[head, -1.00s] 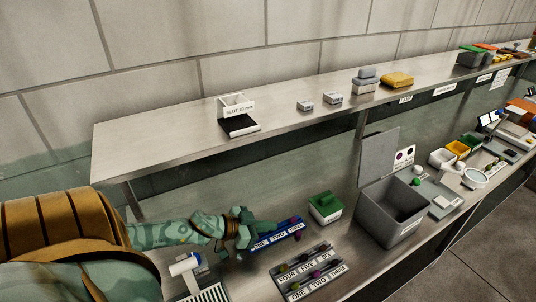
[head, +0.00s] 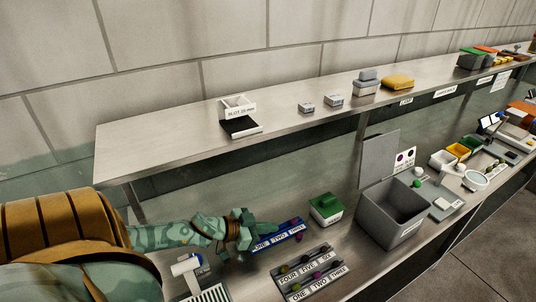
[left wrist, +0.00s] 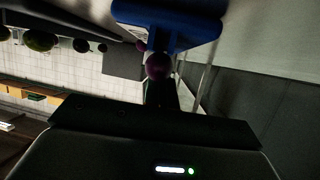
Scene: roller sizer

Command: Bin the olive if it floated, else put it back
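My left gripper (head: 262,228) reaches over the left part of a blue rack (head: 292,236) labelled ONE, TWO, THREE. A purple olive (head: 298,222) sits at the rack's right end. In the left wrist view a purple olive (left wrist: 158,66) lies right at the dark fingertips, in front of the blue rack (left wrist: 170,20); a smaller purple one (left wrist: 142,46) is beside it. The frames do not show whether the fingers grip it. A grey rack (head: 322,262) in front holds several dark and green olives in numbered places. My right gripper is not in view.
A green-lidded box (head: 325,208) stands behind the racks. A white device (head: 187,265) is left of the grey rack. A shelf (head: 180,150) runs above the bench.

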